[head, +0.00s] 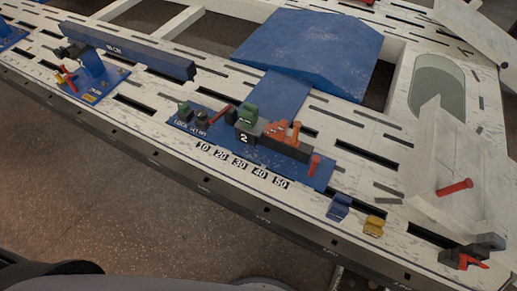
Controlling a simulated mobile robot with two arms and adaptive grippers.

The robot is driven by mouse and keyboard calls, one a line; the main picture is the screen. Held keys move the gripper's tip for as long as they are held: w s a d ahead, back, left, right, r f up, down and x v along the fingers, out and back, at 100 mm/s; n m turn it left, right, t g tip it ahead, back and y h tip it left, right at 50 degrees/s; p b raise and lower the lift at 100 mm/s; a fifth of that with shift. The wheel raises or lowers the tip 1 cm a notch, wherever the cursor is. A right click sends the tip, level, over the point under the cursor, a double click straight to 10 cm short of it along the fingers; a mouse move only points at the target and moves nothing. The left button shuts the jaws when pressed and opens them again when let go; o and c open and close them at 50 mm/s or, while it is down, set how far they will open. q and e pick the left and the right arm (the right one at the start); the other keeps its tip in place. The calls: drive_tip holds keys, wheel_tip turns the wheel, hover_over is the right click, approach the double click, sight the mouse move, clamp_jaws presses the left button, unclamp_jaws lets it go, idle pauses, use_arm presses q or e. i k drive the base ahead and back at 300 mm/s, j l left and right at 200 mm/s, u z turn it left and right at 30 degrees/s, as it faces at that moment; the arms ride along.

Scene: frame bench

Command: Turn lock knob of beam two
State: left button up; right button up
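The unit marked "2" is a blue base plate (322,178) near the bench's front edge, mid-picture in the head view. Small white lettering (190,127) that seems to begin with "LOCK" is on its left end. Just behind the lettering stand a dark knob with a green part (184,109) and a dark round knob (200,117). I cannot tell for certain which one is the lock knob, nor how it is turned. A dark block (244,137) bears the "2", with a green part (248,113) above it. Neither of my grippers is in view.
Red-orange parts (281,132) and a red peg (314,165) stand on the plate's right half. Number labels (240,163) lie in front. A blue block (339,206) and a yellow block (374,226) sit to the right. A long blue beam (130,52) lies left.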

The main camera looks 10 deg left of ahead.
sight(183, 106)
drive_tip(key=j+z, duration=0.25)
drive_tip(key=j, duration=0.55)
drive_tip(key=j+z, duration=0.25)
drive_tip(key=j, duration=0.6)
